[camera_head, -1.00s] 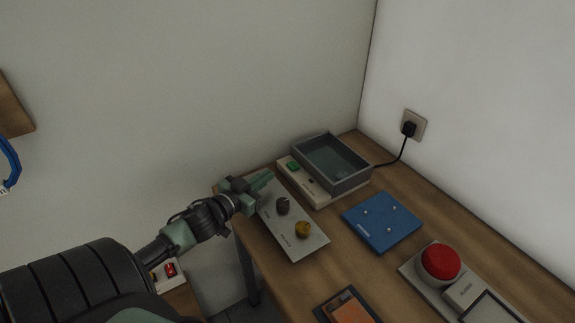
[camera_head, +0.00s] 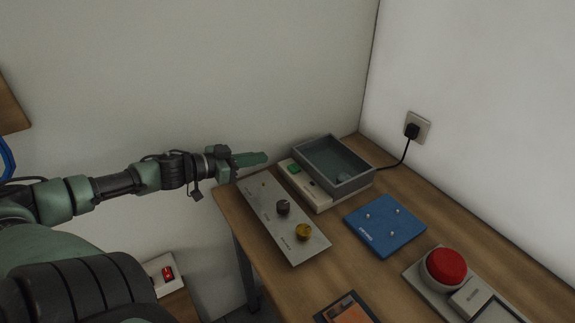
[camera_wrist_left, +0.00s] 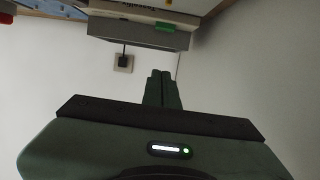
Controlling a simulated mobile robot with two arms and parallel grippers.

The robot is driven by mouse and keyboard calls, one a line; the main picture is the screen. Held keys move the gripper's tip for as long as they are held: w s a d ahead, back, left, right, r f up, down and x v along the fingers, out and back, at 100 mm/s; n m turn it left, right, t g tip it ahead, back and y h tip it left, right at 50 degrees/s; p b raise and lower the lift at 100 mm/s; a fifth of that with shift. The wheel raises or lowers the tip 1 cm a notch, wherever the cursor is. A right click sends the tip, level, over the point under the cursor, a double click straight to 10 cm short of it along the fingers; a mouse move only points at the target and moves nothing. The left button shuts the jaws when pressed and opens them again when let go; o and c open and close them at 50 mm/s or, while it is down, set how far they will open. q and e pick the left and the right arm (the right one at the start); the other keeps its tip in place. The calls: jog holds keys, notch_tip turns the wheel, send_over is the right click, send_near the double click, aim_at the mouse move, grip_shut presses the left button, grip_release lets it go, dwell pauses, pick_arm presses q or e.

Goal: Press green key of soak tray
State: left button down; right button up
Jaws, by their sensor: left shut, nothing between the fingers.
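The soak tray is a grey open box (camera_head: 335,163) on a cream base (camera_head: 318,198) at the back of the wooden table. Its green key (camera_head: 294,168) is on the base's left end. The green key also shows near the top of the left wrist view (camera_wrist_left: 165,27). My left gripper (camera_head: 264,158) is shut and empty. In the head view its fingertips lie a little left of the green key, apart from it. In the left wrist view the shut fingers (camera_wrist_left: 162,88) show below the key with a gap between. My right gripper is not in view.
A grey panel with knobs (camera_head: 268,207) lies in front of the tray. A blue plate (camera_head: 384,226) and a red button (camera_head: 446,266) are to the right. A black cord runs to the wall socket (camera_head: 418,128). Walls close off the back.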

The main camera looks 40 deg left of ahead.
aim_at(294, 168)
pick_arm(q)
jog(key=shift+w+d+f+b, duration=0.25)
jog(key=shift+w+b, duration=0.35)
jog(key=shift+b, duration=0.05)
jog(key=b+x, duration=0.3)
jog(key=shift+w, duration=0.4)
jog(key=shift+x, duration=2.5)
notch_tip(294, 168, down, 4)
jog(key=shift+s+f, duration=0.1)
jog(key=shift+d, duration=0.1)
